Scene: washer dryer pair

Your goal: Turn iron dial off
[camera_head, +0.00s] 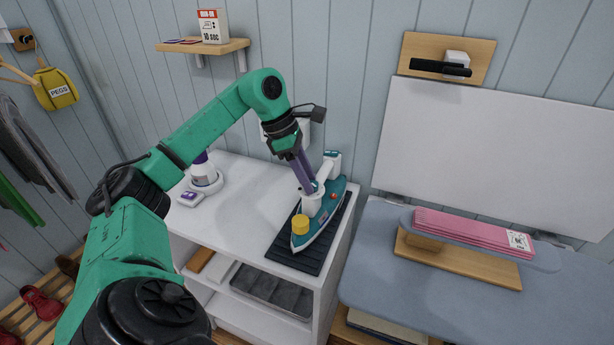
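A teal and white iron (325,222) lies on a dark ribbed mat (290,257) at the right end of a white cabinet top. A round yellow knob (300,224) sits on its front part, with a white part just behind it. I cannot tell for sure which part is the dial. My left gripper (309,188) reaches down from above, its purple fingers at the white part, behind the yellow knob. The fingers overlap in this view, so their opening and any contact are unclear. My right gripper is not in view.
A white and purple device (203,174) stands on the cabinet's left part; clear white top lies between it and the mat. An ironing board (400,262) with folded pink cloth (470,229) is at right. A wall shelf (203,47) holds a box.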

